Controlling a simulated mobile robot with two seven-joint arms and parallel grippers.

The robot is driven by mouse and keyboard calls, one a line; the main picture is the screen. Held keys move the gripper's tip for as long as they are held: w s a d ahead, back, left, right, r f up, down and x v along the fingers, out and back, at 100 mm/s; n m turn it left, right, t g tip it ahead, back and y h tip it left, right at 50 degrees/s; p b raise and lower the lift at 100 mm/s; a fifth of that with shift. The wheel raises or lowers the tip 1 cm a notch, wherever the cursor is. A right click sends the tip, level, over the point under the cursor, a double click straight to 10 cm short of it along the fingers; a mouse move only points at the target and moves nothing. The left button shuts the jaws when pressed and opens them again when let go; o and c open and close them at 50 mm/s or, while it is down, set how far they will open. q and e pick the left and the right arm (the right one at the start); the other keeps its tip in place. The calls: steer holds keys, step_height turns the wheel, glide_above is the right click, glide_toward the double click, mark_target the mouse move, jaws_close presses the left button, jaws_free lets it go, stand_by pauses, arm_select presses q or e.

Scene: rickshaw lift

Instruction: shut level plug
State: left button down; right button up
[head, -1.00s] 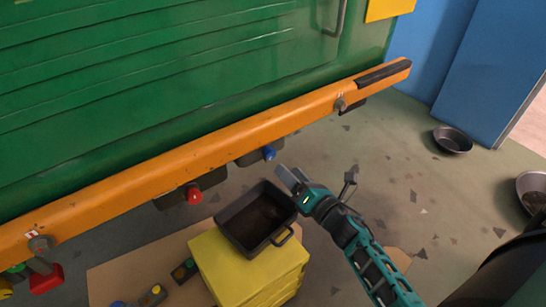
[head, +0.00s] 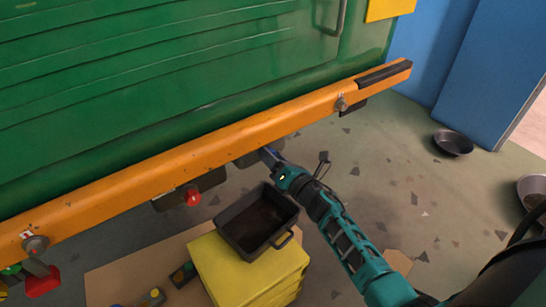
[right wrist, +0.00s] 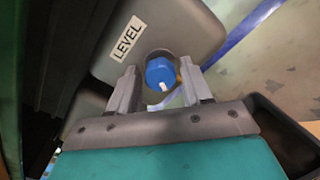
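The blue level plug (right wrist: 159,72) sits on a grey housing (right wrist: 185,25) with a LEVEL label (right wrist: 128,38) in the right wrist view. A short white mark shows on the plug's face. My right gripper (right wrist: 160,80) is open, one finger on each side of the plug, with gaps between the fingers and the plug. In the head view my right gripper (head: 268,155) reaches under the orange beam and hides the plug. My left gripper is not in view.
A black pan (head: 245,238) stands on a yellow block (head: 235,275) just below my right gripper. A red plug (head: 193,198) is to the left under the orange beam (head: 180,163). Two round bowls (head: 453,143) lie at the right; the floor between is mostly clear.

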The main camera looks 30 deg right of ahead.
steer(key=c, duration=0.8)
steer(key=shift+m, duration=0.3)
steer(key=m+p, duration=0.5)
steer(key=m, duration=2.4)
steer(key=shift+p, duration=0.3)
steer(key=shift+m, duration=0.3)
